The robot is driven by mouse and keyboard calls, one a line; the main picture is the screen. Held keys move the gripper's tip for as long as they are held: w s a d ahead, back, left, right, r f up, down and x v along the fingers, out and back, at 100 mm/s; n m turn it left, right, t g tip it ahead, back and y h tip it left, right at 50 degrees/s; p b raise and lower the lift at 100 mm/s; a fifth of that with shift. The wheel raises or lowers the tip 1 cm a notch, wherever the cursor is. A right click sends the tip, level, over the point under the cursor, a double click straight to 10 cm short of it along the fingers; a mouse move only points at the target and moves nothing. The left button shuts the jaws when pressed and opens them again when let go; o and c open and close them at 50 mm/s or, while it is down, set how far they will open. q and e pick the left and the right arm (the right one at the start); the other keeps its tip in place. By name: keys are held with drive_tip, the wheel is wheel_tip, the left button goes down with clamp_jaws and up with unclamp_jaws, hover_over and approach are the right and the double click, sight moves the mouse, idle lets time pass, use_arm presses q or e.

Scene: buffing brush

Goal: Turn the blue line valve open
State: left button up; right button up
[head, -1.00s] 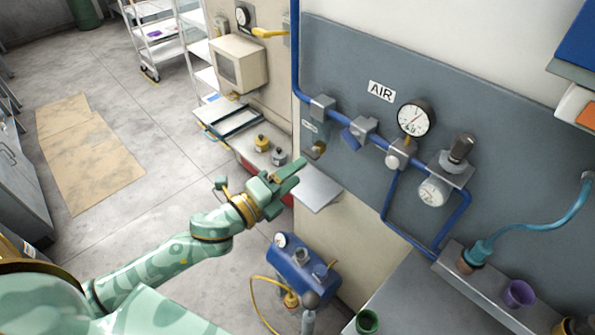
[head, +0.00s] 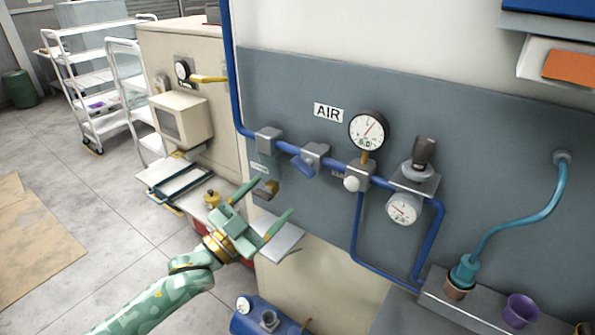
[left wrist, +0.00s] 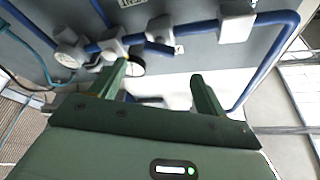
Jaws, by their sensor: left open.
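The blue air line (head: 341,169) runs along a grey wall panel under an AIR label (head: 328,112). A grey valve body with a short blue lever (head: 304,167) sits on it. The lever slants down-left, across the pipe's run. In the left wrist view the lever (left wrist: 160,48) hangs beyond the fingers, between them in the picture. My left gripper (head: 270,203) is open and empty, below and left of the lever, apart from it. Its two spread green fingers also show in the left wrist view (left wrist: 158,78). My right gripper is not in view.
A pressure gauge (head: 368,131) and a regulator (head: 415,180) stand right of the valve. A small grey shelf (head: 279,240) juts out beneath my gripper. A yellow lever (head: 210,79) is at upper left.

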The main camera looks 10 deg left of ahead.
sight(305, 166)
use_arm(q)
drive_tip(key=x, duration=0.9)
